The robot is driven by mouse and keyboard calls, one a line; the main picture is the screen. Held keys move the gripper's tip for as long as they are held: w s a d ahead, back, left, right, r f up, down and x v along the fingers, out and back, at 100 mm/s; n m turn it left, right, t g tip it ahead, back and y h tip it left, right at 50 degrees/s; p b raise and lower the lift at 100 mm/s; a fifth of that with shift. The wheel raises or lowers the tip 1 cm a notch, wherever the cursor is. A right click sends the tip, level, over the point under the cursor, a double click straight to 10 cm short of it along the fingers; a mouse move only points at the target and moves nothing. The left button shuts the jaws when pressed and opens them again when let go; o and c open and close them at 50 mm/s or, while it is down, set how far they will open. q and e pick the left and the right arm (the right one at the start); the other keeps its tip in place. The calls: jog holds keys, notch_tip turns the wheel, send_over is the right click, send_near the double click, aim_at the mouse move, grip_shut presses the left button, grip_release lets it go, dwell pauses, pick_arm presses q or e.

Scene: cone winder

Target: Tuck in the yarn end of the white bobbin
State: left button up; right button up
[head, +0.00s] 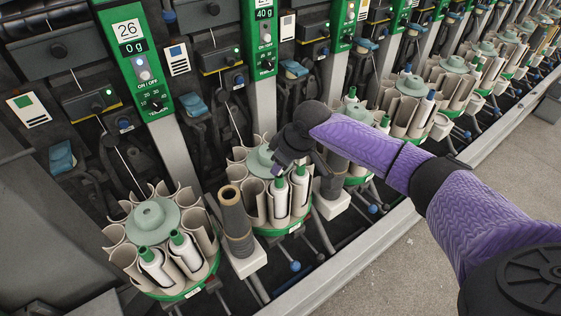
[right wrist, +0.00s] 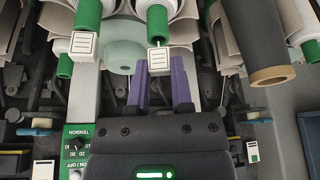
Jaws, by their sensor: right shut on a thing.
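Two white bobbins with green tips stand in the pockets of the middle round magazine (head: 252,166) in the head view, the left one (head: 279,201) beside the right one (head: 299,190). In the right wrist view, white bobbins with green tips (right wrist: 157,22) hang in from the top edge. My right gripper (head: 279,170) is at the tops of these bobbins, over the magazine. Its purple fingers (right wrist: 168,82) are close together just below one green tip in the wrist view. My left gripper is out of view.
A nearer magazine (head: 152,215) holds two more white bobbins. A dark grey yarn cone (head: 235,220) stands between the magazines, close to my right gripper. Green control panels (head: 140,60) rise behind. The floor (head: 400,285) at the lower right is clear.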

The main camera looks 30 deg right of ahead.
jog(key=shift+f, duration=0.15)
dwell(0.3)
jog(key=shift+f+p, duration=0.25)
jog(key=shift+p, duration=0.25)
dwell(0.4)
jog(key=o, duration=1.3)
